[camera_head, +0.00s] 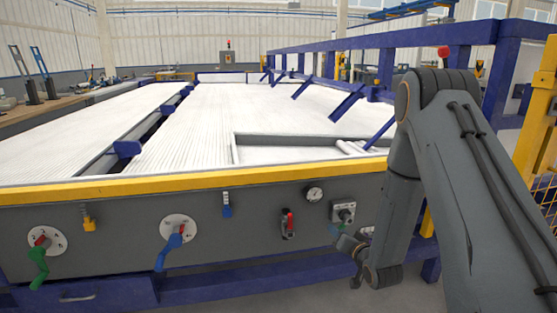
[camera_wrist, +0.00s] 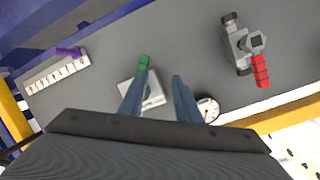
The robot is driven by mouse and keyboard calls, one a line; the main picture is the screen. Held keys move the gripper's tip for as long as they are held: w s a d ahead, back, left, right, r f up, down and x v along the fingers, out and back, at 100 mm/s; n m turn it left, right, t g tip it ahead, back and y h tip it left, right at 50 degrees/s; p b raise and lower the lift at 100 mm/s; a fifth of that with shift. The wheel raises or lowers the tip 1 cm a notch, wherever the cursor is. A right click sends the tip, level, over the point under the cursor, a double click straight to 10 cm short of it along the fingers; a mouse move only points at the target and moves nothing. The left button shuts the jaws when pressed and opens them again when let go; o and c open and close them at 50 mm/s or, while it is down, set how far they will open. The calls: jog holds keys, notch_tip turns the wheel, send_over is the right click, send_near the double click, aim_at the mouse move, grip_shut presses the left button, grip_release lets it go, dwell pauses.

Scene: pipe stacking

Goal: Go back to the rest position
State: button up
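My gripper (camera_wrist: 159,76) is open and empty in the wrist view, with its two blue-grey fingers apart. It points at the grey control panel (camera_wrist: 190,50). A light square plate with a green handle (camera_wrist: 143,63) lies just beyond the left fingertip; I cannot tell whether they touch. In the head view my arm comes down on the right, and its end (camera_head: 353,250) is low in front of the panel (camera_head: 255,205). The fingertips are hard to make out there.
A red-handled valve (camera_wrist: 260,65), a round gauge (camera_wrist: 208,108) and a scale with a purple lever (camera_wrist: 58,68) surround the gripper. White pipes (camera_head: 230,115) lie on the table behind a yellow edge (camera_head: 180,186). A blue railing (camera_head: 400,38) and yellow post (camera_head: 535,110) stand at the right.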

jog(key=s+a+r+n+g+h, duration=0.1)
jog(key=s+a+r+n+g, duration=0.1)
jog(key=s+a+r+g, duration=0.3)
jog(key=s+a+r+n+g, duration=0.25)
jog(key=s+r, duration=0.25)
jog(key=s, duration=0.7)
jog(key=s+a+r+n+g+h, duration=0.15)
jog(key=s+r+g, duration=0.3)
jog(key=s, duration=0.75)
jog(key=s+a+r+n+g, duration=0.1)
jog(key=s+a+r+g, duration=0.3)
jog(key=s, duration=0.9)
jog(key=d+r+m+t+p, duration=0.1)
jog(key=d+r+m+p, duration=0.2)
jog(key=d+r+p, duration=0.7)
jog(key=p, duration=0.7)
jog(key=shift+w+d+r+p, duration=0.2)
jog(key=shift+w+d+p, duration=0.05)
jog(key=shift+d+p, duration=0.1)
